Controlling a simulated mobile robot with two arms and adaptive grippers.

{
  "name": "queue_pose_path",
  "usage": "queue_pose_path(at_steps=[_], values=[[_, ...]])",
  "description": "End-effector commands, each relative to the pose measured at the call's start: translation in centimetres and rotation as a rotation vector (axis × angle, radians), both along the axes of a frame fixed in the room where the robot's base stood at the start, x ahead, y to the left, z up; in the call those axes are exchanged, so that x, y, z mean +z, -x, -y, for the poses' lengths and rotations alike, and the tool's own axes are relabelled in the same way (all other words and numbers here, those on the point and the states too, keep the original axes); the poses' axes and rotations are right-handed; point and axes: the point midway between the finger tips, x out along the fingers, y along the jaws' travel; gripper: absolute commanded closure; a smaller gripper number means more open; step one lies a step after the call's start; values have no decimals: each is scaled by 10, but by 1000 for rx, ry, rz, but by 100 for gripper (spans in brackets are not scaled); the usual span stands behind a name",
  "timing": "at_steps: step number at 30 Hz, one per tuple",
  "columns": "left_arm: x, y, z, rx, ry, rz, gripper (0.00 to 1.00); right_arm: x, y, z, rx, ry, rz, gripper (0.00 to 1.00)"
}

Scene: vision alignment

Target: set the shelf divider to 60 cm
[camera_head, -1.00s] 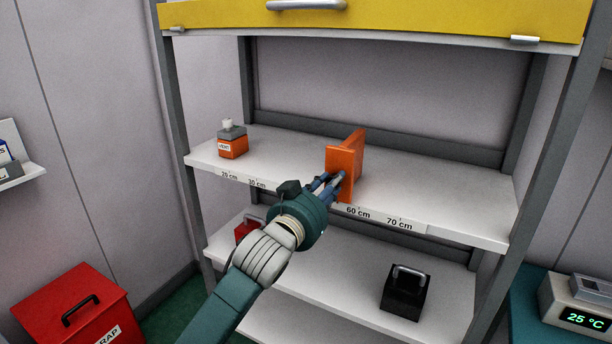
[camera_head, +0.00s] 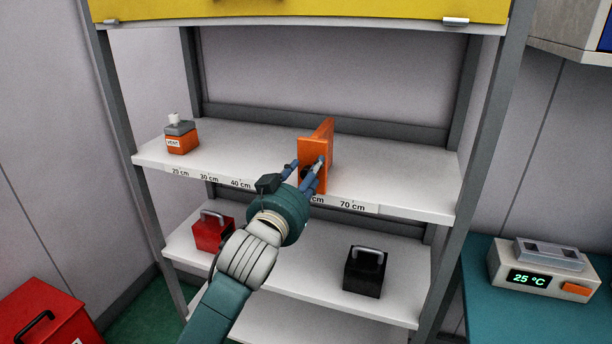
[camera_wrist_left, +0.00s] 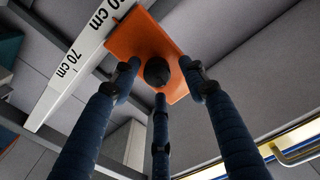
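The orange shelf divider (camera_head: 319,148) stands upright on the white upper shelf (camera_head: 400,179). Its front plate is above the partly hidden label left of "70 cm"; only "cm" shows of that label. My left gripper (camera_head: 307,168) is in front of the plate with its blue fingers spread. In the left wrist view the plate (camera_wrist_left: 131,40) has a dark round knob (camera_wrist_left: 157,71), and the three fingertips (camera_wrist_left: 160,78) stand around it, seemingly clear of it. My right gripper is out of view.
An orange and grey bottle (camera_head: 181,136) stands at the shelf's left. A red case (camera_head: 212,232) and a black case (camera_head: 365,270) are on the lower shelf. A display box (camera_head: 541,268) reading 25 °C is at right. The upper shelf right of the divider is clear.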

Motion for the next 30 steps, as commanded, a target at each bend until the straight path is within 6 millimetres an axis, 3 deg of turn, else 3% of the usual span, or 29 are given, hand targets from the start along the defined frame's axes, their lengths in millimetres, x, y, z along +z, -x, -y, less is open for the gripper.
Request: queue_pose_path(at_steps=[8, 22, 30], values=[[-5, 5, -3, 2, -3, -8, 57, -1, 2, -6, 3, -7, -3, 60], [-4, 89, -32, 1, -3, -4, 57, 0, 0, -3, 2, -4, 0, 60], [-3, 112, -40, 0, -2, -4, 57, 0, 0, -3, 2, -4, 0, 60]])
